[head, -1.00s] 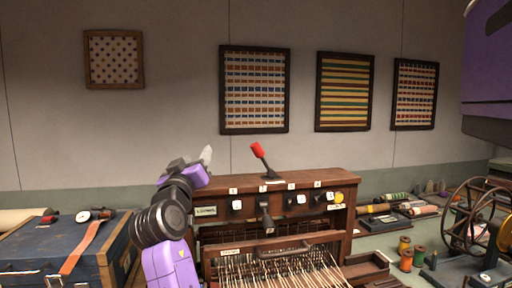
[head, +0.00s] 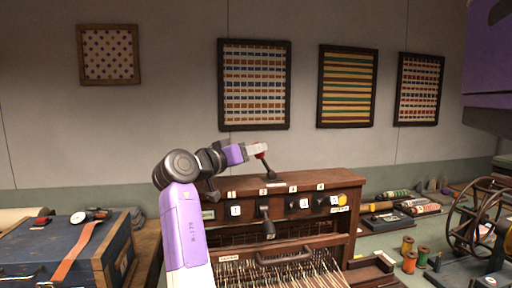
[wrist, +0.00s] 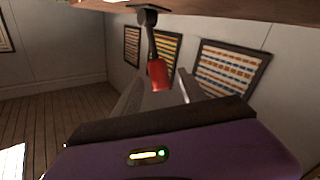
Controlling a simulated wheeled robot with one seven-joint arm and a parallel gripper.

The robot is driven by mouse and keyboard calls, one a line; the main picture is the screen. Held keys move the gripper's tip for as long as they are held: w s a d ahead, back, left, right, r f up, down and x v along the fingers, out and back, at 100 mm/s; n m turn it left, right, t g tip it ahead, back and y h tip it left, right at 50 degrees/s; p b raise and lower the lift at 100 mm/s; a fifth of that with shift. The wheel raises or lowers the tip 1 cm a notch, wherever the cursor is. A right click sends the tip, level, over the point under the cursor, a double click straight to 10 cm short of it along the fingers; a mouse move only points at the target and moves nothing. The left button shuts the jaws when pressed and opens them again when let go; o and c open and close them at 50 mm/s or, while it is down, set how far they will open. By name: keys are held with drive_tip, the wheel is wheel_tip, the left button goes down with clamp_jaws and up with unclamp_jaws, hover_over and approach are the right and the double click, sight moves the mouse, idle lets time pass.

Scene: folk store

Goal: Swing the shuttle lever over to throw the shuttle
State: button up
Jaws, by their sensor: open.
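The shuttle lever (head: 268,167) stands on top of the wooden loom cabinet (head: 330,177), tilted to the left, with a dark stem and a red grip. In the head view my gripper (head: 262,149) is at the red grip and hides most of it. In the wrist view the red grip (wrist: 158,74) hangs between the two spread fingers of my gripper (wrist: 160,92), with space on both sides. The gripper is open, and I see no clear contact with the lever.
A second dark lever (head: 267,222) projects from the cabinet front, among numbered knobs. A blue trunk (head: 50,255) stands at the left. Thread spools (head: 408,245) and a spinning wheel (head: 478,215) are at the right.

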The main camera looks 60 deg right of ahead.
drive_tip(key=shift+s+d, duration=0.15)
drive_tip(key=shift+d, duration=1.1)
clamp_jaws()
idle(0.5)
